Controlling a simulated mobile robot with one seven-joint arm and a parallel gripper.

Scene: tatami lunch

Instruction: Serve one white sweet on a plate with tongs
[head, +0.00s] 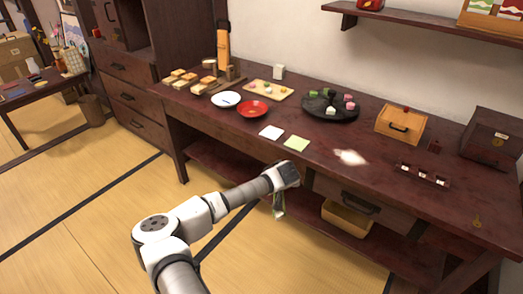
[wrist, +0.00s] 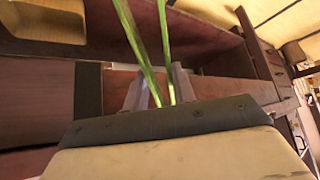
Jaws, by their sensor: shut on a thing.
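My gripper (head: 279,198) hangs in front of the long table's front edge, below the tabletop. In the wrist view my gripper (wrist: 160,88) is shut on green tongs (wrist: 139,50), whose two arms spread apart and run out of the top of the picture. A white sweet (head: 331,110) sits among pink and green ones on a round black tray (head: 318,115). A white plate (head: 226,99) and a red plate (head: 254,109) stand to its left, at some distance from my gripper. No sweet shows in the tongs, but their tips are not visible in the wrist view.
A white square (head: 271,132) and a green square (head: 296,143) lie near the table's front edge. A wooden board (head: 284,96) holds small sweets. A wooden box (head: 399,125) stands right of the tray. Below the tabletop are a drawer (head: 365,205) and a yellow bin (head: 346,219).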

